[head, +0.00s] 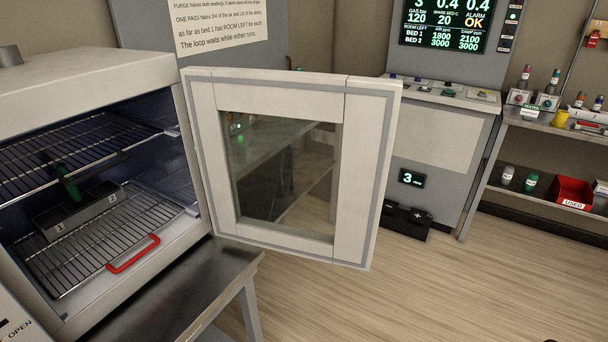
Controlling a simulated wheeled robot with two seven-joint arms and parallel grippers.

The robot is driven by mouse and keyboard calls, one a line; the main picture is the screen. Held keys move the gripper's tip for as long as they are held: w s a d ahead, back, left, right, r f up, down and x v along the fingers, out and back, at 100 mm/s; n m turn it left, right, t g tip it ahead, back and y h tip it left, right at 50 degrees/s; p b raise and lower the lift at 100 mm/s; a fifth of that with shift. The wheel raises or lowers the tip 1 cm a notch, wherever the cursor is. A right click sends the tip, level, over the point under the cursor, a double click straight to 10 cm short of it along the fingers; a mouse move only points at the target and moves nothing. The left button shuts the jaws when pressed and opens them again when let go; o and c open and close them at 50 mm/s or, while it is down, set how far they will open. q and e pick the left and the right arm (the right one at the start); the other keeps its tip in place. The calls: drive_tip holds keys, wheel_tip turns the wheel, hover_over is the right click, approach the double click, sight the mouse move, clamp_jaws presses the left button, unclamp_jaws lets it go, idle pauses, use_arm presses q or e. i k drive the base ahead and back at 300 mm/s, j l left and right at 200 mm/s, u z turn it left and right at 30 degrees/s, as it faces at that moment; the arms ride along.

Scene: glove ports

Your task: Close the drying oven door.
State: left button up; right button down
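The drying oven (90,85) stands at the left on a metal bench. Its door (365,180) is wide open, swung out to the right, with a glass window (280,170) in a pale frame. Inside the oven are an upper wire rack (75,155) and a lower wire rack (90,260). A dark tray (85,220) marked 1 and 2 rests on the lower rack, with a green-capped vial (67,182) in it. A red handle (133,254) shows at the lower rack's front. Neither of my grippers shows in the head view.
The metal bench (215,285) stands below the oven. A grey console (435,150) with a screen (447,25) stands behind the door. A shelf (550,195) at the right holds bottles and a red bin (573,192). The wooden floor (430,290) at lower right is clear.

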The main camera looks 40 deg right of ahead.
sight(367, 108)
drive_tip(key=l+u, duration=0.2)
drive_tip(key=l, duration=0.25)
drive_tip(key=k+l+u, duration=0.15)
drive_tip(key=l, duration=0.3)
drive_tip(key=l+u, duration=0.2)
drive_tip(key=l, duration=0.25)
drive_tip(key=k+l+u, duration=0.2)
drive_tip(key=l, duration=0.2)
drive_tip(key=k+l+u, duration=0.2)
drive_tip(key=l, duration=0.2)
drive_tip(key=i+l+u, duration=0.25)
drive_tip(key=l, duration=0.4)
drive_tip(key=i+l+u, duration=0.1)
drive_tip(key=l+u, duration=0.2)
drive_tip(key=l, duration=0.3)
drive_tip(key=l+u, duration=0.25)
drive_tip(key=l, duration=0.45)
drive_tip(key=i, duration=0.05)
